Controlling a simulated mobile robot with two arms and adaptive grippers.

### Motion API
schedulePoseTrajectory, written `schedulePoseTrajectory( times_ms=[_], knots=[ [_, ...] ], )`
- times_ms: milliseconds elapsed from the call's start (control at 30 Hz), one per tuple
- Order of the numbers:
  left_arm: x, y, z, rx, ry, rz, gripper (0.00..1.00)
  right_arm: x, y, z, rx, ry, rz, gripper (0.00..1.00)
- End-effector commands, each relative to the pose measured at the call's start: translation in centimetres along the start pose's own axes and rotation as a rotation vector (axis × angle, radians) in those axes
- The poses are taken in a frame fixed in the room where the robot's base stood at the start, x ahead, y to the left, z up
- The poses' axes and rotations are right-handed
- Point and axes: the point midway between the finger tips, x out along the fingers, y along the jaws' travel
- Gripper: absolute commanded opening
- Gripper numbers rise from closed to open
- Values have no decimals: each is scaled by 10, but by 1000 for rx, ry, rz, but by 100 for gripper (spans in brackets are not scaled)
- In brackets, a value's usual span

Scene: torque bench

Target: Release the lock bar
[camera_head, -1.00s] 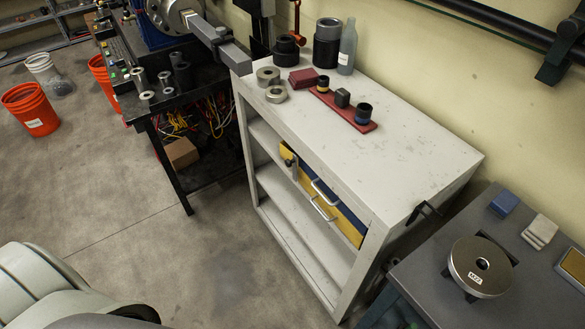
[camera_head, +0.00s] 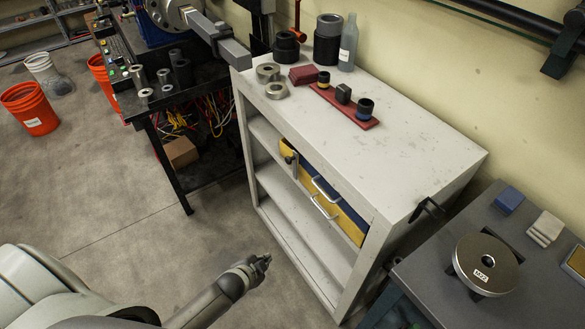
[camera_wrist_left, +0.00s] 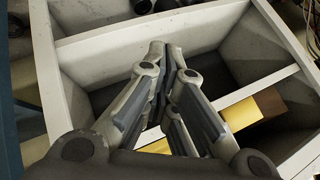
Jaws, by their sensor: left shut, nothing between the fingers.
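My left gripper (camera_head: 264,262) is shut and empty, in front of the open lower shelves of the white cabinet (camera_head: 410,165). The cabinet holds yellow and blue drawers (camera_head: 349,229) with two pale handles. A small upright grey bar with a dark knob, seemingly the lock bar (camera_head: 293,162), stands at the left end of the drawer fronts. The gripper is apart from it, lower and nearer. In the left wrist view the shut fingers (camera_wrist_left: 164,50) point at the shelf compartments, with a yellow drawer part (camera_wrist_left: 240,112) to their right. The lock bar is not clear there. My right gripper is out of view.
A red tray (camera_head: 369,124), rings and a bottle (camera_head: 348,45) stand on the cabinet top. A black lever-like part (camera_head: 427,210) sticks out at its right side. A dark bench (camera_head: 425,275) with a round plate is at right. The floor in front is clear.

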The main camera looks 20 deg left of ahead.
Motion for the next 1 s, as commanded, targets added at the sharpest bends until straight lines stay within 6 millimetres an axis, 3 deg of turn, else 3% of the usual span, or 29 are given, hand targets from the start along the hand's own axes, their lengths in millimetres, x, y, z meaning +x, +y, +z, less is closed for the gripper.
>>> schedulePoseTrajectory(
  times_ms=[33, 200, 433, 633, 1000],
  knots=[
    [-4, -23, -23, 48, 44, -42, 0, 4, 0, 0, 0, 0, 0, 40],
    [-35, -88, -95, 206, 161, -178, 0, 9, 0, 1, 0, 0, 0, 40],
    [-88, -145, -166, 365, 271, -334, 0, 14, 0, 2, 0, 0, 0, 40],
    [-113, -164, -191, 425, 307, -399, 0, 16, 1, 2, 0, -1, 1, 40],
    [-116, -166, -194, 432, 312, -407, 0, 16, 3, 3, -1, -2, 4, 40]
  ],
)
